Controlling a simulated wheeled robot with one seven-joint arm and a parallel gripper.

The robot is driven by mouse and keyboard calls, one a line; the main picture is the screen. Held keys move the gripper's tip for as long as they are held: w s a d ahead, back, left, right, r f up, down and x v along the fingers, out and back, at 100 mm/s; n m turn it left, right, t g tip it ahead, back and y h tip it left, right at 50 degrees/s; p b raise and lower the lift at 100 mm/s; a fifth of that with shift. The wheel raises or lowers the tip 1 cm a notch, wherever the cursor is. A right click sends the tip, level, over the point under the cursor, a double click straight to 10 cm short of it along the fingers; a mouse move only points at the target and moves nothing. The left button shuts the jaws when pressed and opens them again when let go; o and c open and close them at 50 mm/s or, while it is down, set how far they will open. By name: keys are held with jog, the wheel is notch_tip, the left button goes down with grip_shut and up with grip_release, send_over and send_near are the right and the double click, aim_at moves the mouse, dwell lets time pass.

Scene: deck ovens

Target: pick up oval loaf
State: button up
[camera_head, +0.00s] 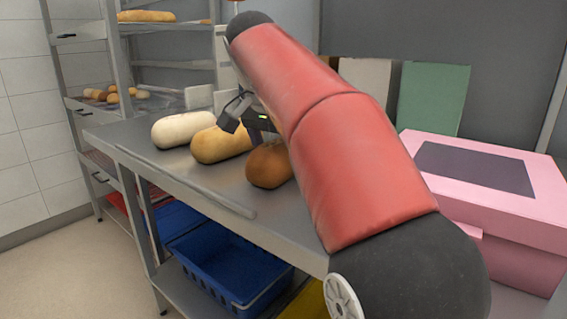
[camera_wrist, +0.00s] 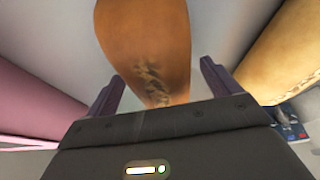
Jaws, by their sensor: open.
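A brown oval loaf (camera_head: 269,166) lies on the steel table (camera_head: 236,194), at the near end of a row of loaves. In the wrist view the brown loaf (camera_wrist: 145,40) fills the middle, with a cracked dark mark near its lower end. My gripper (camera_wrist: 160,88) is open, with one purple finger on each side of the loaf's narrow lower end. Contact with the loaf cannot be told. In the head view my gripper (camera_head: 252,126) is just behind and above the loaf, partly hidden by my red arm.
A golden loaf (camera_head: 220,146) lies close beside the brown one, and a pale loaf (camera_head: 182,129) beyond it. A pink box (camera_head: 500,190) stands at the right. Blue crates (camera_head: 228,268) sit below the table. A rack with breads (camera_head: 165,56) stands behind.

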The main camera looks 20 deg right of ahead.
jog(key=shift+w+d+f, duration=0.15)
jog(key=shift+f, duration=0.3)
jog(key=c, duration=1.2)
jog(key=shift+r, duration=0.15)
